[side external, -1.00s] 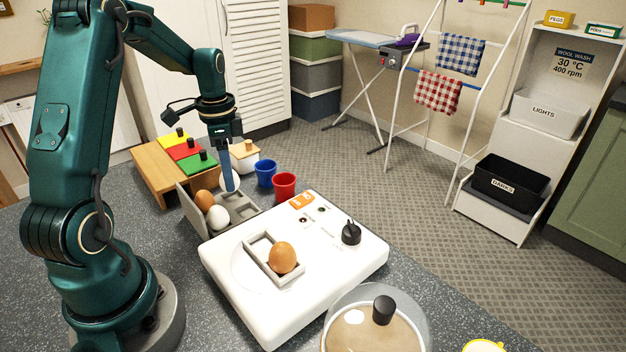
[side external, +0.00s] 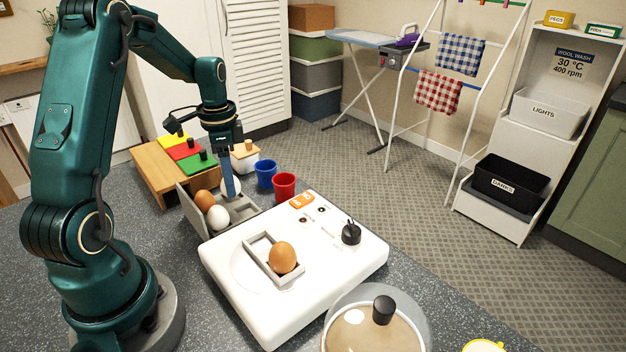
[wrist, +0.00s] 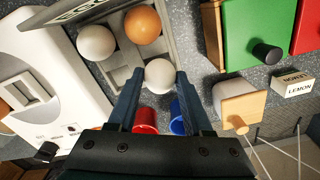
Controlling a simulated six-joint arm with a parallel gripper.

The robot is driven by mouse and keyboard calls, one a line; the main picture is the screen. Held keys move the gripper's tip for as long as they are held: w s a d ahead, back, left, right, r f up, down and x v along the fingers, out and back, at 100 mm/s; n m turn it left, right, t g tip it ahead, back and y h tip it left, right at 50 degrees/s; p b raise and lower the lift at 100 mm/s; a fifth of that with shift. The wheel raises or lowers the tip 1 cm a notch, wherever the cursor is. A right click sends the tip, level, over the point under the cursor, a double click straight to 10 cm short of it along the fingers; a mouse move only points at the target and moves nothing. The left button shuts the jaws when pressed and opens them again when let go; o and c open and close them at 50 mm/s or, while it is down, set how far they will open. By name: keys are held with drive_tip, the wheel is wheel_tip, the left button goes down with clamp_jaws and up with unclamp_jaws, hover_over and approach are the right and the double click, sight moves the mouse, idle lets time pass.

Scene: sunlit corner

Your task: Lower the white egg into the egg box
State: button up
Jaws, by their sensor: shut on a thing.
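The held white egg (wrist: 160,75) sits between the two fingertips of my gripper (wrist: 159,80) in the wrist view. In the side external view my gripper (side external: 229,190) points down over the egg box, and its finger partly hides this egg. The grey egg box (side external: 246,211) stands open with its lid raised. A brown egg (side external: 205,201) and another white egg (side external: 218,217) sit in its cups; both also show in the wrist view, the brown one (wrist: 142,24) beside the white one (wrist: 96,41). I cannot tell whether the held egg touches its cup.
A white appliance (side external: 330,250) with a brown egg (side external: 282,257) in its grey holder stands in front of the box. Red (side external: 284,186) and blue (side external: 265,174) cups stand behind right.

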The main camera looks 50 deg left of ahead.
drive_tip(key=shift+f, duration=0.5)
idle(0.3)
drive_tip(key=o, duration=0.9)
